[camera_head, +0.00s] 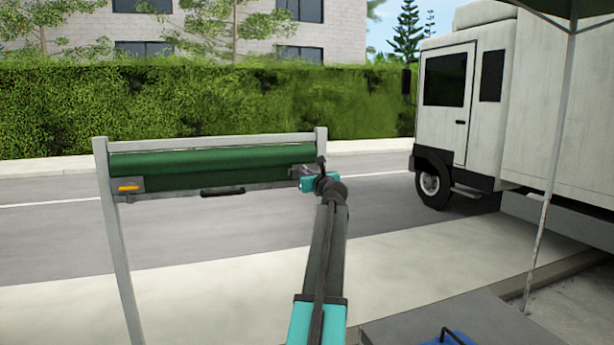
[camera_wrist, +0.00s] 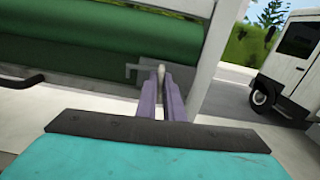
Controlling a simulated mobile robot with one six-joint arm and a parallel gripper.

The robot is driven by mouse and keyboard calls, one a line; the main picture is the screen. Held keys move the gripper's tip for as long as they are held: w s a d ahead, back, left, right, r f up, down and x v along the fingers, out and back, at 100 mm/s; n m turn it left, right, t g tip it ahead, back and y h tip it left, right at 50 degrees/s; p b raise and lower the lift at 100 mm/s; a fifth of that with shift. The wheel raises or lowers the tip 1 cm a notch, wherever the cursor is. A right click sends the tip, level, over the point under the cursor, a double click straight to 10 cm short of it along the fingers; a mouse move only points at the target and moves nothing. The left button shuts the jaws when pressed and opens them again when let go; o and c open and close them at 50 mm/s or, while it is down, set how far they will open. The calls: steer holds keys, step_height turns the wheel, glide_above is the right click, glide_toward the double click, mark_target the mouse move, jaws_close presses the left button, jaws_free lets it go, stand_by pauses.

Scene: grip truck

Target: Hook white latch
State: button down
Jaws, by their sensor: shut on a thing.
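A pale latch (camera_wrist: 162,76) shows between my fingertips at the right end of the rolled green cover, beside the grey frame post (camera_wrist: 212,60). My gripper (camera_wrist: 163,95) is shut on this latch. In the head view my gripper (camera_head: 302,174) reaches the right end of the bar under the green roll (camera_head: 210,158); it hides the latch there. The wrist view shows a thin grey bracket (camera_wrist: 133,72) just left of the fingers. I cannot tell whether the latch is hooked.
An orange latch (camera_head: 129,187) sits at the bar's left end. A black handle (camera_head: 223,192) hangs mid-bar. The left post (camera_head: 120,260) stands clear of my arm. A white truck (camera_head: 470,110) is parked at right, near a thin pole (camera_head: 548,180).

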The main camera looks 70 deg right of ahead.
steer(key=shift+w+a+f+n+b, duration=0.1)
steer(key=shift+f+n+b, duration=0.05)
steer(key=shift+n+b, duration=2.25)
steer(key=shift+f+n+b, duration=0.1)
steer(key=shift+n+b, duration=1.4)
steer(key=shift+n, duration=1.85)
steer(key=shift+w+a+f+n+b, duration=0.1)
steer(key=shift+f+n+b, duration=0.05)
steer(key=shift+n+b, duration=2.25)
steer(key=shift+n+p, duration=0.4)
steer(key=shift+n, duration=0.15)
steer(key=c, duration=1.9)
jaws_free()
steer(key=shift+o, duration=0.2)
steer(key=shift+s, duration=0.1)
steer(key=b+v, duration=0.1)
steer(key=v, duration=1.2)
steer(key=shift+s+a, duration=0.25)
steer(key=shift+a, duration=0.05)
steer(key=shift+w+r, duration=0.1)
steer(key=shift+w, duration=0.05)
